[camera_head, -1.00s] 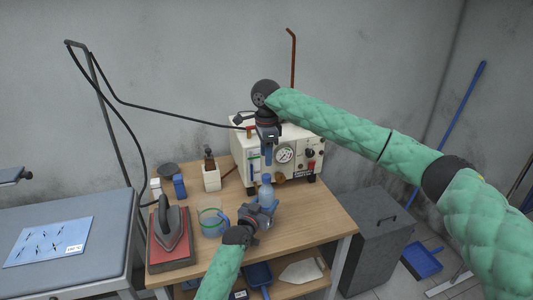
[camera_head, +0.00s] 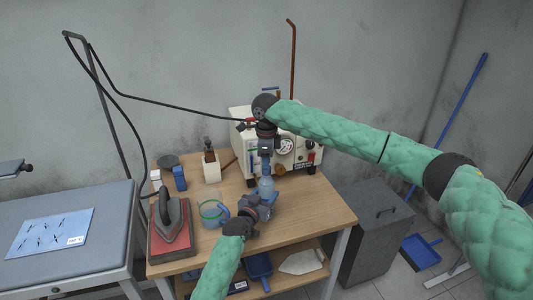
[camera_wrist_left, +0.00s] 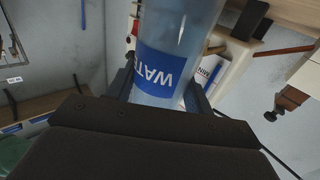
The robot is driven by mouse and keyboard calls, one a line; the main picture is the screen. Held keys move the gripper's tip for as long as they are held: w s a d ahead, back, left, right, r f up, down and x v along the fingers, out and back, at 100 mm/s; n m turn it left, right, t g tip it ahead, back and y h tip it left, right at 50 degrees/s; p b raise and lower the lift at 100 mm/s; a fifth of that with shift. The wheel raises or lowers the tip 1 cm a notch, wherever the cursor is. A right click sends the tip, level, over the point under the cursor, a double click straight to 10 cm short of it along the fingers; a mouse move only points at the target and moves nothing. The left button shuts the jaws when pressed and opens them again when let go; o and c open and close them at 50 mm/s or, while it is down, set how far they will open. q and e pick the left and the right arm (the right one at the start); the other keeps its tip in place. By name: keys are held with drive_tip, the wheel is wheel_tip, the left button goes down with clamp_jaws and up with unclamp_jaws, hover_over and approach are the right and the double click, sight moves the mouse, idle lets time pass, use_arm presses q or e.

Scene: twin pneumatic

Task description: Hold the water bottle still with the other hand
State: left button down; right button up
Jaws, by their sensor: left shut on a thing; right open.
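The water bottle (camera_head: 266,187) stands upright on the wooden table (camera_head: 318,221), in front of the cream machine. In the left wrist view the bottle (camera_wrist_left: 176,45) is clear with a blue label reading "WAT". My left gripper (camera_head: 262,205) is shut on the lower part of the bottle. Its fingers show on both sides of the bottle in the left wrist view. My right gripper (camera_head: 266,163) is open and points down, right above the bottle. It hides the bottle's top, and I cannot tell whether it touches it.
The cream machine (camera_head: 306,157) with a gauge stands behind the bottle. A clear mug (camera_head: 211,213) and an iron (camera_head: 171,222) on a red pad are to the left. A white holder (camera_head: 211,172) and a blue item (camera_head: 179,178) stand behind them. The table's right front is clear.

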drive_tip(key=shift+f, duration=0.65)
drive_tip(key=shift+c, duration=0.5)
